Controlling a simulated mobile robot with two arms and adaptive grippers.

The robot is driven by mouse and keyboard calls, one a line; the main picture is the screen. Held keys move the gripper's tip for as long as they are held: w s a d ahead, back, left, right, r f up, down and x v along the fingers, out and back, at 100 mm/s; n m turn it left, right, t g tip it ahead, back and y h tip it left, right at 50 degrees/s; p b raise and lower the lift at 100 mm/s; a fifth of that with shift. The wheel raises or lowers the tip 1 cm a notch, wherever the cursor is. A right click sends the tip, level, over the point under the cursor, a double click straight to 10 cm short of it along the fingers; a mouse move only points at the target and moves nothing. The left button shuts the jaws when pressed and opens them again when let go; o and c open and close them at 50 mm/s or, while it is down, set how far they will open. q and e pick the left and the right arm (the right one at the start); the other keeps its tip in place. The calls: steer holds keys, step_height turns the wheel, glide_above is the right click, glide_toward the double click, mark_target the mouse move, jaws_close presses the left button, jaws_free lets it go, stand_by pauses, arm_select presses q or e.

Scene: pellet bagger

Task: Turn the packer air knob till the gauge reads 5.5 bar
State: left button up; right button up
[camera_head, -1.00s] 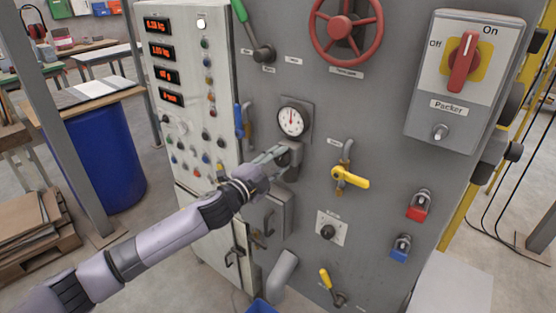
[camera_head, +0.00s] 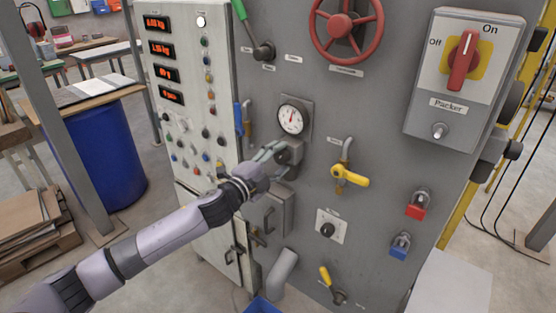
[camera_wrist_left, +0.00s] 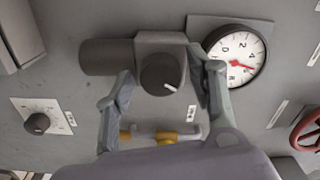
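The packer air knob (camera_wrist_left: 161,74) is a round dark knob with a white mark, on a grey block fixed to the machine panel. The pressure gauge (camera_head: 291,119) is just above it in the head view, with a white dial and a red needle pointing roughly upward. In the left wrist view the gauge (camera_wrist_left: 235,56) appears turned, and its exact reading is too small to tell. My left gripper (camera_head: 275,152) is at the knob. In the left wrist view its fingers (camera_wrist_left: 160,82) are spread on either side of the knob, with visible gaps. My right gripper is out of view.
A yellow lever valve (camera_head: 350,177) is to the right of the knob, and a blue-handled valve (camera_head: 239,119) is to the left. A red handwheel (camera_head: 346,28) is above. The Packer switch box (camera_head: 464,80) is at upper right. A small black knob (camera_head: 327,230) is below.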

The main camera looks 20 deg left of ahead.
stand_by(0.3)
arm_select(q)
steer(key=shift+s+a, duration=0.15)
steer(key=shift+s, duration=0.15)
steer(key=v, duration=1.1)
steer(key=shift+s, duration=0.2)
steer(key=shift+r, duration=0.1)
